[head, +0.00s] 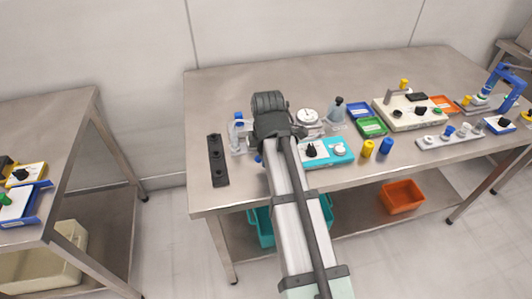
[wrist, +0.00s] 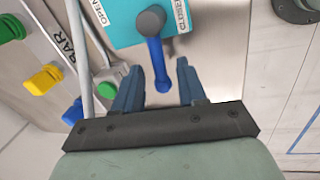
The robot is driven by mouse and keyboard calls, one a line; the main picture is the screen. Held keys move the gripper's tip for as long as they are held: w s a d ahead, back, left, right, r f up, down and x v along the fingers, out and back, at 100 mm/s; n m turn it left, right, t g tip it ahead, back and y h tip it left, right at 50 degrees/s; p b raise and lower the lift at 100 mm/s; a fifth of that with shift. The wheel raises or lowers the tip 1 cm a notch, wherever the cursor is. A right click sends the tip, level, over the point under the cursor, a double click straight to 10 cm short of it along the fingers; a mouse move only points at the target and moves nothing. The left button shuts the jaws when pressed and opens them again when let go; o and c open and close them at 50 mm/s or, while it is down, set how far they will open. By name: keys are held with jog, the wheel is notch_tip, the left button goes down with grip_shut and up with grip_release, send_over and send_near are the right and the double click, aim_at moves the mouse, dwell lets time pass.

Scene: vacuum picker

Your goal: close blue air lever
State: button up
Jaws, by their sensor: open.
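The blue lever (wrist: 156,62) shows in the wrist view. It hangs from a dark round pivot (wrist: 150,20) on a teal panel (wrist: 122,32), pointing toward my gripper. The label OPEN is left of the pivot and CLOSED is right of it. My gripper (wrist: 158,66) is open, with one finger on each side of the lever. A gap shows on both sides, clearer on the right. In the head view my gripper (head: 270,108) is over the left part of the table, and my arm hides much of what lies below it.
In the head view, a black strip (head: 217,160) lies left on the steel table (head: 222,88). Right of my arm are a teal unit (head: 341,152), yellow (head: 367,148) and blue (head: 386,145) cylinders, and a green tray (head: 371,127). The table's back is mostly clear.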

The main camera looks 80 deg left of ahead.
grip_shut()
jog(key=shift+s+d, duration=0.1)
dwell(0.5)
jog(key=shift+d+n, duration=0.25)
jog(key=shift+n, duration=0.55)
grip_release()
jog(key=shift+r, duration=0.1)
notch_tip(320, 180, up, 13)
jog(key=d, duration=0.2)
jog(key=shift+d+r, duration=0.2)
jog(key=shift+d, duration=0.15)
jog(key=shift+w, duration=0.2)
